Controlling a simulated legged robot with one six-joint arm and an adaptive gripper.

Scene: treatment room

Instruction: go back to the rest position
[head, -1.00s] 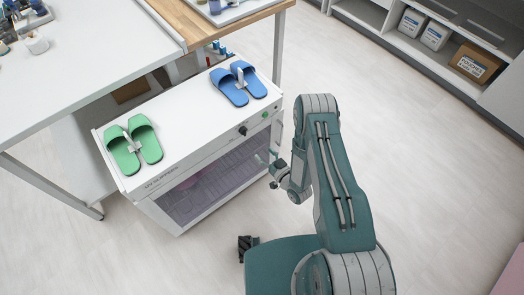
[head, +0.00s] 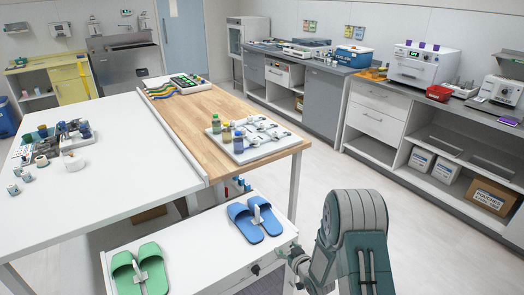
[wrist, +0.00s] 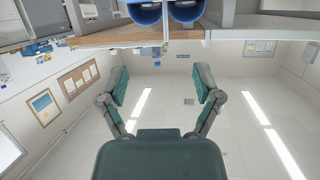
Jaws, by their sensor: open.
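My arm (head: 357,235) rises at the lower right of the head view, folded, beside the slipper cabinet (head: 195,240). My gripper (wrist: 160,84) shows in the wrist view with its two fingers spread and nothing between them. In the head view it is a small part left of the arm, near the cabinet's front right corner. A pair of blue slippers (head: 255,219) and a pair of green slippers (head: 139,270) lie on the cabinet top. The wrist picture is upside down, with ceiling lights low and the blue slippers' ends (wrist: 145,13) at the top edge.
A white table (head: 90,185) with a wooden section (head: 195,112) stands behind the cabinet. A tray of bottles (head: 250,138) sits near its right corner. A counter (head: 375,85) with shelves, boxes and devices runs along the back right. Floor is clear between table and counter.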

